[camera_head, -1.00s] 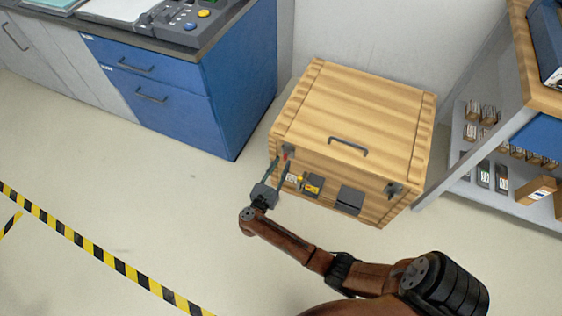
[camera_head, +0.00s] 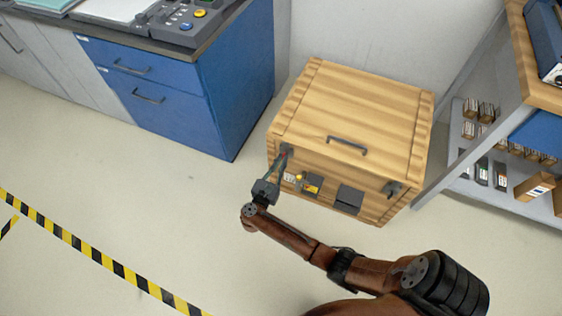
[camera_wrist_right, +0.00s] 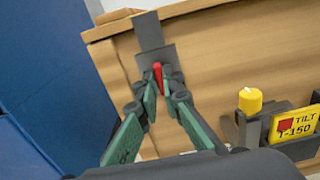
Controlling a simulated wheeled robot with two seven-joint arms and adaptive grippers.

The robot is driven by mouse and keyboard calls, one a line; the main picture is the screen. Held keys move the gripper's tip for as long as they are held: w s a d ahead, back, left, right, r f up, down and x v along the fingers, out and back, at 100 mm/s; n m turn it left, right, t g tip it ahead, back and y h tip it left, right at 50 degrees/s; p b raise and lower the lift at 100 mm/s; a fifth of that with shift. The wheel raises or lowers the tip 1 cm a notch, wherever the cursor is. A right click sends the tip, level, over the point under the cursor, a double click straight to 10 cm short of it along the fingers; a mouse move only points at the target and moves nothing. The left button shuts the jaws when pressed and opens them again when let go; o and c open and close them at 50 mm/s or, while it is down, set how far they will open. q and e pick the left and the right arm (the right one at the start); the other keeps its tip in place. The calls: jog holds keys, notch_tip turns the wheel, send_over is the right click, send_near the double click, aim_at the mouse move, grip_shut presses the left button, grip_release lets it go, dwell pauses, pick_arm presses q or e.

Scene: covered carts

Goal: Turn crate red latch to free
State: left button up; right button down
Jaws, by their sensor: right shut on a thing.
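The wooden crate (camera_head: 385,120) stands on the floor with its lid down and a dark handle on top. Its red latch (camera_wrist_right: 158,76) sits on a dark grey plate (camera_wrist_right: 150,45) at the crate's upper edge in the right wrist view. My right gripper (camera_wrist_right: 162,88) has its fingertips closed on the two sides of the red latch. In the head view the right gripper (camera_head: 283,160) reaches the crate's front left corner, and its fingers mostly cover the latch there. My left gripper is not in view.
A yellow knob (camera_wrist_right: 250,100) and a yellow tilt label (camera_wrist_right: 295,124) sit on the crate front, right of the latch. A second dark latch (camera_head: 392,189) is at the right corner. A blue cabinet (camera_head: 235,80) stands left, a shelf (camera_head: 480,150) right. Floor in front is open.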

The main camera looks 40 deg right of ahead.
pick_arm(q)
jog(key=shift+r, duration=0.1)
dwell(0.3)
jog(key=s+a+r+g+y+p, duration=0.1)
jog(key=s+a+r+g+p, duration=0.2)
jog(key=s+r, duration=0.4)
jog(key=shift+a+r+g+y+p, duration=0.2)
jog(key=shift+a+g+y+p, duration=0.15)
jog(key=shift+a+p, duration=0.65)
pick_arm(e)
jog(key=shift+w+a+f+n, duration=0.1)
jog(key=shift+f+n, duration=0.05)
jog(key=shift+n, duration=4.05)
jog(key=shift+a+f+n, duration=0.1)
jog(key=shift+f+n, duration=0.05)
jog(key=shift+n, duration=4.05)
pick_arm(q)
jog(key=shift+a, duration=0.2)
pick_arm(e)
jog(key=c, duration=2.1)
grip_release()
jog(key=shift+d, duration=0.1)
